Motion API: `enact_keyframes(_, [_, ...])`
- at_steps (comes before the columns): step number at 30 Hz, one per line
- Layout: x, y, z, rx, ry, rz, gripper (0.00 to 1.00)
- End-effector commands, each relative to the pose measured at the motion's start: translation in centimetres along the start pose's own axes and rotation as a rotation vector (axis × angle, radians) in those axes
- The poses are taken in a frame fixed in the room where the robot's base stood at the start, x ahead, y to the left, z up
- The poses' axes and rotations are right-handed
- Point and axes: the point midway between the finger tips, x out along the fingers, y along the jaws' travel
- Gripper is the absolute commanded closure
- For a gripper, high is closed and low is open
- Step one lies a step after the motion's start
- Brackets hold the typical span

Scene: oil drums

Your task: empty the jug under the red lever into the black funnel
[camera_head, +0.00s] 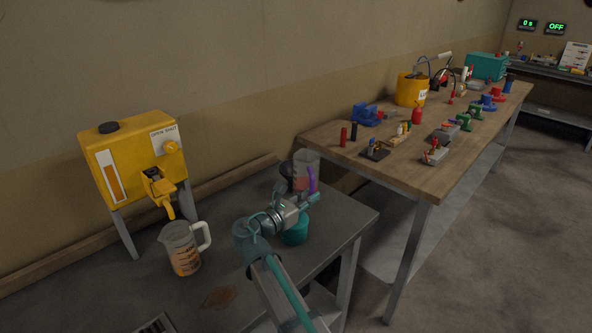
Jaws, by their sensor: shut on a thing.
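A clear jug with a white handle (181,250) stands upright on the grey bench below the yellow dispenser (128,165). It has orange marks and some amber content low down. The lever (166,196) above it looks yellow; I see no red lever there. A second clear jug, with a purple handle (312,177), is at the bench's back right, with reddish content. My gripper (313,200) is at that purple handle and shut on it; the fingertips are small in view.
A brown stain (219,297) and a dark grate (155,325) lie at the front. A wooden table (470,150) with a yellow bucket (411,90) and several small tools stands at right.

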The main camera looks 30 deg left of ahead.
Motion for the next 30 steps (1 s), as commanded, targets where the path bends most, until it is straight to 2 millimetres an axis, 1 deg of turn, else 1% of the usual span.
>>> enact_keyframes(11, [0.2, 0.3, 0.1, -0.06, 0.031, 0.0, 1.0])
enact_keyframes(18, [0.5, 0.8, -0.4, -0.159, 0.095, 0.0, 1.0])
enact_keyframes(30, [1.4, 2.1, 0.0, -0.325, 0.205, 0.0, 1.0])
